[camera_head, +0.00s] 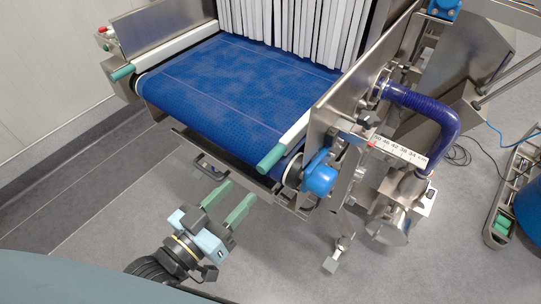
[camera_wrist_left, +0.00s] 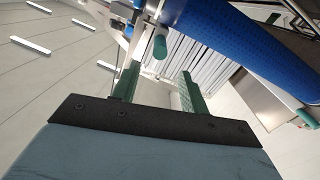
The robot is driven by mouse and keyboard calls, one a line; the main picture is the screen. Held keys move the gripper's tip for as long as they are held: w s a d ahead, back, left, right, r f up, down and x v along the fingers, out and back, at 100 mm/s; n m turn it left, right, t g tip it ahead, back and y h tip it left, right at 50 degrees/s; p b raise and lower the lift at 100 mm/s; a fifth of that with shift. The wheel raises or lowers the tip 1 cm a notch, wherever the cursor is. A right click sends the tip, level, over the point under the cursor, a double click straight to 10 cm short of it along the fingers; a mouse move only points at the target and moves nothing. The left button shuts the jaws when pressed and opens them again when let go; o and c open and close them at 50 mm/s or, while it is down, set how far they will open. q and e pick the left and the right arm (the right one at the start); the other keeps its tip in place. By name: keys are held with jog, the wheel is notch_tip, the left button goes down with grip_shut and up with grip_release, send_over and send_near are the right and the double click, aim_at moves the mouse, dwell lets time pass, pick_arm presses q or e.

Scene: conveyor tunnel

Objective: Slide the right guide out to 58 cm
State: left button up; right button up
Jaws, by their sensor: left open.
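The right guide (camera_head: 293,138) is a pale rail with a green end grip (camera_head: 270,160), along the right edge of the blue belt (camera_head: 230,90). A white scale (camera_head: 400,151) marked in cm is fixed right of it, with a small red mark near its left end; the exact reading is too small to tell. My left gripper (camera_head: 239,190) is open and empty, below and left of that grip, apart from it. In the left wrist view its green fingers (camera_wrist_left: 160,72) frame a gap, with a green grip (camera_wrist_left: 160,46) beyond them. My right gripper is out of view.
The left guide (camera_head: 180,47) has a green end grip (camera_head: 122,73). White strip curtains (camera_head: 300,25) hang at the tunnel mouth. A blue motor-like part (camera_head: 320,177) and a steel side plate (camera_head: 350,85) stand beside the right guide. A purple hose (camera_head: 430,103) lies further right.

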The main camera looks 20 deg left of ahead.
aim_at(282, 147)
pick_arm(q)
jog(key=x, duration=1.1)
jog(key=shift+w+d+p, duration=0.15)
jog(key=shift+w+p, duration=0.2)
jog(key=shift+p, duration=0.05)
grip_shut()
